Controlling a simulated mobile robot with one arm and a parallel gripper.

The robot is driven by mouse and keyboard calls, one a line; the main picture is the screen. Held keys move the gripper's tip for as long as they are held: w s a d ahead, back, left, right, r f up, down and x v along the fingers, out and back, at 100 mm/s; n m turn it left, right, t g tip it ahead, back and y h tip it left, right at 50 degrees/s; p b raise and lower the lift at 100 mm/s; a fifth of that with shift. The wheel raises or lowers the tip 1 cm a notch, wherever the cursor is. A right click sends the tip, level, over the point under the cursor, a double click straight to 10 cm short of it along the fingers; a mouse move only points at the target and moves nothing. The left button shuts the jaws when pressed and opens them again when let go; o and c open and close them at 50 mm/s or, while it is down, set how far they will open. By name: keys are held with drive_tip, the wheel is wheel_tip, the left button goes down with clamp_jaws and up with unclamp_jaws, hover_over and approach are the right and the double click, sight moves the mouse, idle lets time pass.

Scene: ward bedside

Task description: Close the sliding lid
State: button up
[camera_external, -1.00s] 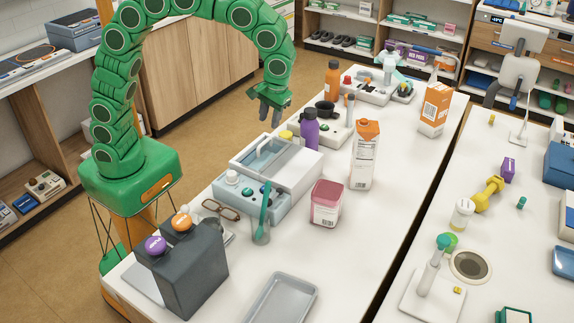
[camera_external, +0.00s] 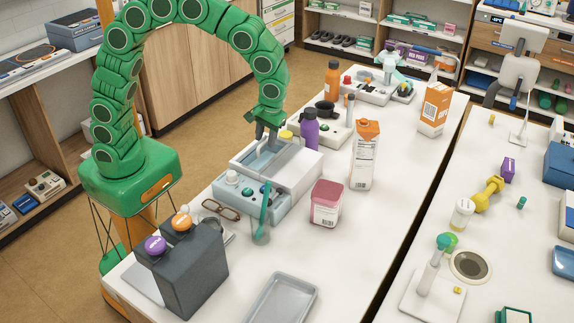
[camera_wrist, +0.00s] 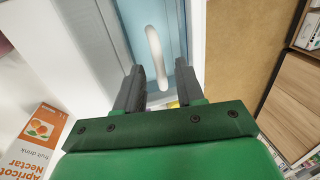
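A box with a sliding lid stands on the white table, its rim (camera_external: 243,171) pale and its control front pale blue. A broad white panel (camera_external: 297,166) covers its right part, and a light-blue recessed strip (camera_external: 262,161) shows along its left. In the wrist view, a white bar handle (camera_wrist: 154,50) stands over the light-blue strip (camera_wrist: 181,50), beside the pale panel (camera_wrist: 66,45). My gripper (camera_external: 266,137) is over the far left end of the box. In the wrist view its two dark fingers (camera_wrist: 158,88) are apart, with the handle's near end between them. I cannot tell whether they touch it.
A purple bottle (camera_external: 309,131) stands just behind the box, with a yellow cap (camera_external: 285,135) beside it. A teal utensil (camera_external: 265,208) and glasses (camera_external: 221,210) are in front.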

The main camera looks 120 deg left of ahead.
clamp_jaws()
idle(1.4)
